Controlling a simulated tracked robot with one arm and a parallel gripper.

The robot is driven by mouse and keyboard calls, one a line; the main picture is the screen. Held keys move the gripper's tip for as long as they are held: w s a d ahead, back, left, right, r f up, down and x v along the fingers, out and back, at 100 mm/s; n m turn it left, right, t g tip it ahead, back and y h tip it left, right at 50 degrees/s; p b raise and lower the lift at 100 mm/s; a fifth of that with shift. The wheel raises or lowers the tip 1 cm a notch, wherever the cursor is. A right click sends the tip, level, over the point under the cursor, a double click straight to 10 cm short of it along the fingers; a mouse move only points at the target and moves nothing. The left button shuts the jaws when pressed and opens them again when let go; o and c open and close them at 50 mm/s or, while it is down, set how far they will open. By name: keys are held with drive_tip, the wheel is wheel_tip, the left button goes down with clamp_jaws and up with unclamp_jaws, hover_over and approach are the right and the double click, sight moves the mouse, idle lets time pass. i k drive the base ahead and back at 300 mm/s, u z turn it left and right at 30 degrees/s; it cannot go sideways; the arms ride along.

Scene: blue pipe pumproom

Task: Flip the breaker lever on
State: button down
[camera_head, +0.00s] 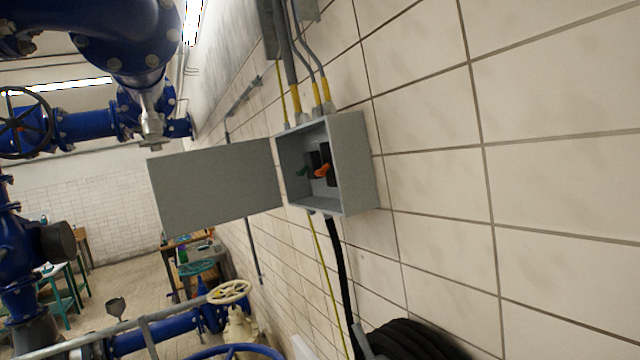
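A grey breaker box (352,165) is fixed to the tiled wall right of the picture's middle. Its grey door (216,186) is swung open to the left. Inside is a dark breaker with an orange lever (322,171). The lever sticks out from the breaker's front; whether it is on or off I cannot tell. A small green part (303,171) shows to its left, partly in shadow. My gripper does not show in this view, and nothing is seen touching the lever.
Conduits (307,75) enter the box from above, and a black cable (340,270) hangs below to a coiled black hose (410,340). Blue pipes (85,125) and handwheels (229,291) fill the left. The wall right of the box is bare.

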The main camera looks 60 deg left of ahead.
sight(322, 171)
drive_tip(key=u, duration=0.45)
drive_tip(key=i, duration=0.95)
drive_tip(key=u, duration=0.65)
